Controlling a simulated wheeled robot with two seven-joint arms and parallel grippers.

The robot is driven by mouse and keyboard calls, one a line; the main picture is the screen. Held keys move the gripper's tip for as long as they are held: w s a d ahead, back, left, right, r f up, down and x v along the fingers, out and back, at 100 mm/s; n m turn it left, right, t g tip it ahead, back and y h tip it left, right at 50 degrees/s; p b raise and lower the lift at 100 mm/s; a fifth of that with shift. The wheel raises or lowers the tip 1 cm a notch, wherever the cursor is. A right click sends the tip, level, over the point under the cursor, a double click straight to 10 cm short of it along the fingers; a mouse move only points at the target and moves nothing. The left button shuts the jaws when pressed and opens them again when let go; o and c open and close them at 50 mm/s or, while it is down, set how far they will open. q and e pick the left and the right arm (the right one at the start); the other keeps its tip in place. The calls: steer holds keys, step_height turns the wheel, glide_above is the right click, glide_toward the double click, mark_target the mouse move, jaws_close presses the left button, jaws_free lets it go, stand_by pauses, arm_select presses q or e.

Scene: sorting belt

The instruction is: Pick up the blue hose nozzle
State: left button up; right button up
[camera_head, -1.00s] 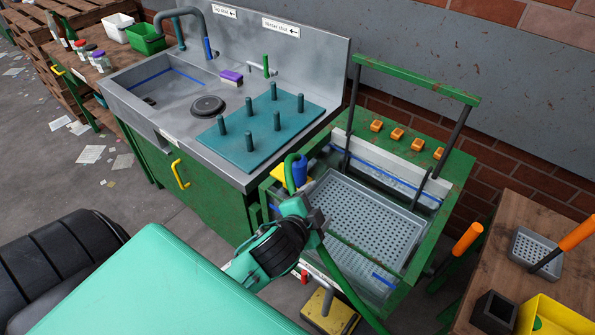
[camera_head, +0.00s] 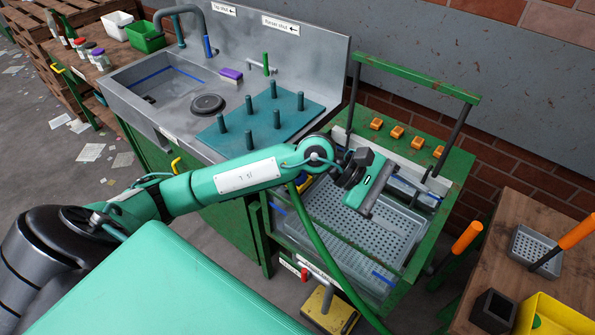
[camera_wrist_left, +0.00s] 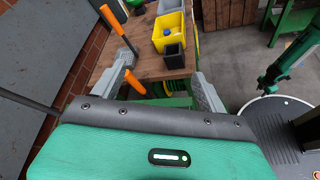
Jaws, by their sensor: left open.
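The green hose (camera_head: 325,254) comes out below my wrist and runs down to the lower right. My left gripper (camera_head: 358,208) is over the grey perforated tray, to the right of that holder area. In the left wrist view its two grey fingers (camera_wrist_left: 165,80) stand wide apart with nothing between them.
A teal peg board (camera_head: 240,142) lies on the sink counter to the left. A green overhead bar (camera_head: 415,78) spans the wash unit's back. A wooden bench (camera_head: 490,240) at right holds a black cup (camera_head: 494,312), a yellow bin (camera_head: 556,318) and a grey tray.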

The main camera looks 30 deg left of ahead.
arm_select(q)
steer(key=w+a+f+m+y, duration=0.2)
steer(key=w+a+f+y, duration=0.1)
steer(key=a+y, duration=0.3)
steer(key=w+a+f+m+y, duration=0.3)
steer(key=a, duration=0.4)
steer(key=w+a+r+y, duration=0.25)
steer(key=a+y, duration=0.45)
steer(key=a, duration=0.8)
steer(key=shift+m, duration=0.3)
steer(key=p+x, duration=0.1)
steer(key=x, duration=0.2)
steer(key=p+x, duration=0.1)
steer(key=x, duration=0.2)
steer(key=shift+w+a+f, duration=0.1)
steer(key=shift+a+f, duration=0.2)
steer(key=shift+w+a+f, duration=0.1)
steer(key=shift+w+f, duration=0.05)
steer(key=shift+f, duration=0.45)
steer(key=shift+a+f+p, duration=0.2)
steer(key=shift+f+p, duration=0.3)
steer(key=shift+p, duration=0.4)
steer(key=p+x, duration=0.1)
steer(key=x, duration=0.2)
steer(key=shift+f+p, duration=0.15)
steer(key=shift+p, duration=0.15)
steer(key=shift+a+f, duration=0.15)
steer(key=shift+f, duration=0.25)
